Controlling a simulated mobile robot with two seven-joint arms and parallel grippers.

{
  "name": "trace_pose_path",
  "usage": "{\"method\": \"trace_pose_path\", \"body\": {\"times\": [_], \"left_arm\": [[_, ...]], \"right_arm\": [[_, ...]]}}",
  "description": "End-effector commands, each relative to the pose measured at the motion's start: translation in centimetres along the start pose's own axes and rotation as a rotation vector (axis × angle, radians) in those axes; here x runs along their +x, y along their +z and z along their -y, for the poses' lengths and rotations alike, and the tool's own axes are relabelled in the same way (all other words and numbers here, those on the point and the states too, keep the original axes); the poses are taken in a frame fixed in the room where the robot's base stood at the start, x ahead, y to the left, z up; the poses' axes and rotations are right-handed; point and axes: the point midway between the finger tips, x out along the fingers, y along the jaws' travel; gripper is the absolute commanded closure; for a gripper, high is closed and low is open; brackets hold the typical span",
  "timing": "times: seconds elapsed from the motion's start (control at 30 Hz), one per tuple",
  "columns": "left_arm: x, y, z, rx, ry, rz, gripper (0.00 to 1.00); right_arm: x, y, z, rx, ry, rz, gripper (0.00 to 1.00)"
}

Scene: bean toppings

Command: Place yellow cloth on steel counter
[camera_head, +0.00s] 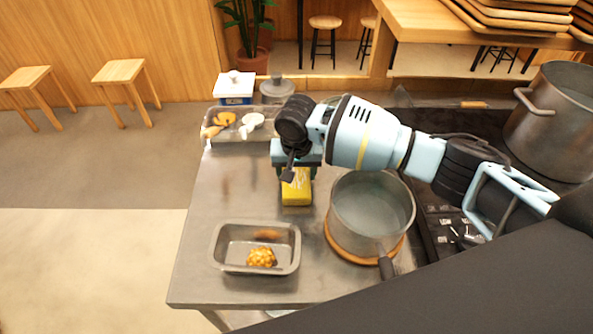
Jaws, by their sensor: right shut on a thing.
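The steel counter (203,257) spans the middle of the head view, its top grey and shiny. My right arm reaches in from the right over the pot, and my right gripper (297,172) points down above the counter. It is shut on the yellow cloth (296,191), a small bright yellow block-like piece with faint pale markings. The cloth's upper end is hidden by the gripper. I cannot tell whether its underside touches the counter. My left gripper is not in view.
A steel pan (224,258) with a brown clump stands at the front. A pot (345,222) on a wooden ring is close right of the cloth. A tray (208,141) with small items lies behind left. A large pot (540,128) stands far right. Counter left of the cloth is clear.

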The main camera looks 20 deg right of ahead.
Motion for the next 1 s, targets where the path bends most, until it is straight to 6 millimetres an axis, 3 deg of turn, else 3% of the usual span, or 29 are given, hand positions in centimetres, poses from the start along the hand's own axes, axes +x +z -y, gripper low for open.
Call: {"method": "trace_pose_path", "body": {"times": [0.13, 0.17, 0.3, 0.67, 0.77, 1.0], "left_arm": [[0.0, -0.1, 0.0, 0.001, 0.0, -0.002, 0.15], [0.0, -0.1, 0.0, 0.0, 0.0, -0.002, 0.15], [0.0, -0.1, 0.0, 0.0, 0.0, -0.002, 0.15], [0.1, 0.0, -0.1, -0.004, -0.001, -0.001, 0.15], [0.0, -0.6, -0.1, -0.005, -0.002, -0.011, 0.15], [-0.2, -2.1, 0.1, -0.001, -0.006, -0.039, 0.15]], "right_arm": [[0.3, 0.1, 0.0, 0.0, 0.0, 0.0, 0.65], [0.3, 0.0, 0.0, 0.0, 0.0, 0.0, 0.33], [0.2, 0.0, 0.0, 0.0, 0.0, 0.0, 0.15], [-0.1, -0.1, 0.0, -0.001, -0.001, -0.001, 0.15], [-1.3, -0.1, 0.0, 0.0, -0.002, -0.003, 0.15], [-6.2, -0.2, 0.0, -0.001, -0.004, -0.008, 0.15]]}}
